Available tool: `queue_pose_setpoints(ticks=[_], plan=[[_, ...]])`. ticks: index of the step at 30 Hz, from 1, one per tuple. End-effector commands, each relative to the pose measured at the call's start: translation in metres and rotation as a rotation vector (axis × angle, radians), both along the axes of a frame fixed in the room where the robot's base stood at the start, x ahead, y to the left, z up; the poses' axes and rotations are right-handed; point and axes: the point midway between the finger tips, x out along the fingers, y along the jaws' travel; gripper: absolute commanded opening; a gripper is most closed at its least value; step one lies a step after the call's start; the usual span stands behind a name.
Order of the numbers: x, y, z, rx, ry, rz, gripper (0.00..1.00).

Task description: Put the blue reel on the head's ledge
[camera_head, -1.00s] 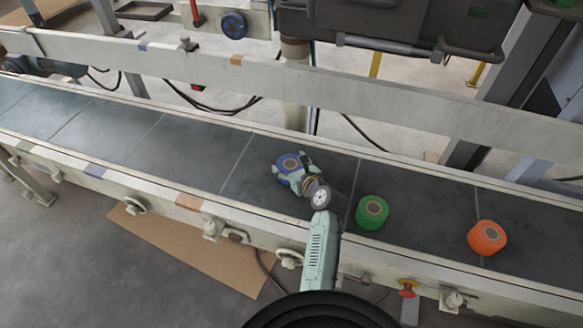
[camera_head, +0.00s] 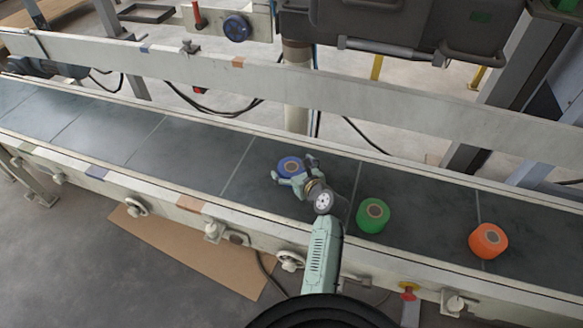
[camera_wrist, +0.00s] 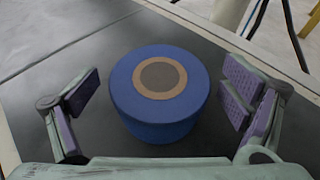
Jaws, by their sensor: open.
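The blue reel (camera_head: 289,166) stands upright on the dark conveyor belt, its brown core facing up. In the wrist view the blue reel (camera_wrist: 158,118) sits between the two spread fingers, with a gap on each side. My gripper (camera_head: 294,176) is open around the reel and does not hold it; it also shows in the wrist view (camera_wrist: 160,100).
A green reel (camera_head: 373,214) and an orange reel (camera_head: 488,240) stand on the belt (camera_head: 185,155) to the right. Pale side rails (camera_head: 180,200) edge the belt. The belt left of the blue reel is clear. A pale beam (camera_head: 330,85) runs behind the belt.

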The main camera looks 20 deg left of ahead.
Motion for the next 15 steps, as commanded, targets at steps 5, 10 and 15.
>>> queue_pose_setpoints(ticks=[5,10,15], plan=[[-0.024,-0.024,0.013,0.002,0.002,-0.004,0.93],[-0.049,-0.047,0.027,0.0,0.001,-0.004,0.93],[-0.068,-0.063,0.037,0.0,0.002,-0.002,0.93]])
